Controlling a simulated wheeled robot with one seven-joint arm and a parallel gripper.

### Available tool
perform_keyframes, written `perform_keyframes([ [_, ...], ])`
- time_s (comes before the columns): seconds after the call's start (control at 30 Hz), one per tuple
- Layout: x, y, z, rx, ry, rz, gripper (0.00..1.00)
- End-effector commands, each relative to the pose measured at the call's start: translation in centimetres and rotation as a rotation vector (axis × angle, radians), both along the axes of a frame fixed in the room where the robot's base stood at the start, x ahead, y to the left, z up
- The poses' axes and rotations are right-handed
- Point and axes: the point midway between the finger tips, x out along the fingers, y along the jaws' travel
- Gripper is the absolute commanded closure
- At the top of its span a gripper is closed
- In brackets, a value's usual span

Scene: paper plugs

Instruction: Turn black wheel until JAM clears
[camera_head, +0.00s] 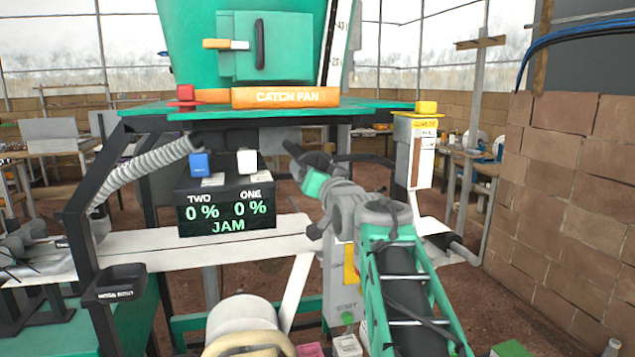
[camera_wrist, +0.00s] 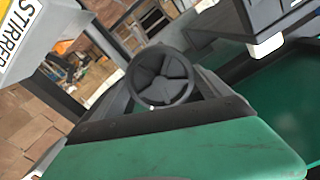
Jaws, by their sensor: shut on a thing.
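The black wheel (camera_wrist: 163,72) faces the camera in the wrist view, a round dark rim with broad spokes. My gripper (camera_head: 299,160) reaches up and left to just under the machine's table, right of the display. In the wrist view its dark fingers come up on both sides of the wheel, and it is shut on the wheel. In the head view the wheel is hard to tell from the dark fingers. The black display (camera_head: 227,208) reads TWO 0 %, ONE 0 % and JAM in green.
An orange CATCH PAN bar (camera_head: 286,97) lies along the green table edge, with a red knob (camera_head: 185,94) at left and a yellow one (camera_head: 427,107) at right. A blue block (camera_head: 199,164) and a white block (camera_head: 247,161) sit above the display. A brick wall (camera_head: 560,190) stands at right.

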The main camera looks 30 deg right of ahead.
Motion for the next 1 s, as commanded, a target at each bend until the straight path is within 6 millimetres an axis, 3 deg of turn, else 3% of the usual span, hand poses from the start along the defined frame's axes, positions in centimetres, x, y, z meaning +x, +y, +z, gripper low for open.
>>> perform_keyframes([
  [1.0, 0.06, -0.06, -0.54, -0.701, 0.183, 0.001, 0.54],
])
